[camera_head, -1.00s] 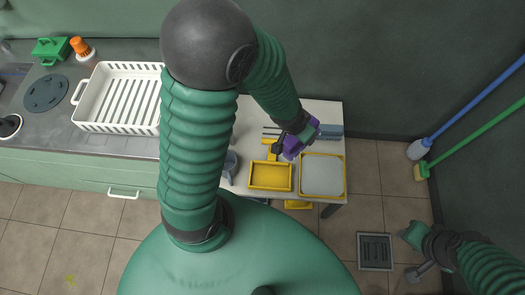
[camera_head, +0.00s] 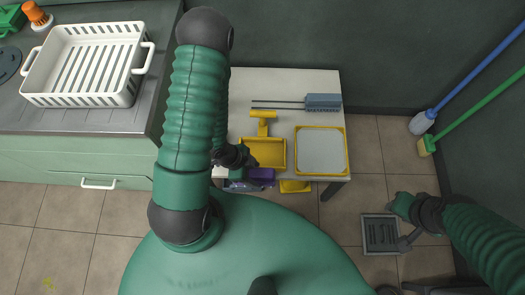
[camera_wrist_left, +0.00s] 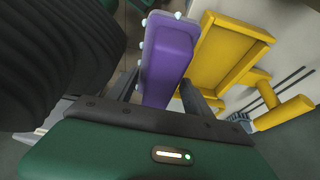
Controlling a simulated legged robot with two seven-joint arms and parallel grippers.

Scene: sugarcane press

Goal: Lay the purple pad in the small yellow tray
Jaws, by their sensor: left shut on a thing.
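My left gripper (camera_head: 243,172) is shut on the purple pad (camera_head: 262,174). In the head view the pad is just in front of the near edge of the small yellow tray (camera_head: 247,141), on the side towards my body. In the left wrist view the purple pad (camera_wrist_left: 167,62) stands out between the fingers, with whitish bumps along one edge. The yellow tray (camera_wrist_left: 232,42) lies just right of it there, and looks empty. My right gripper (camera_head: 404,222) hangs above the floor at the right, far from the pad; its jaw gap is unclear.
A yellow-rimmed tray with a grey surface (camera_head: 321,151) stands right of the small tray. A white slatted basket (camera_head: 88,100) stands on the left counter. A floor drain (camera_head: 381,234) is at right.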

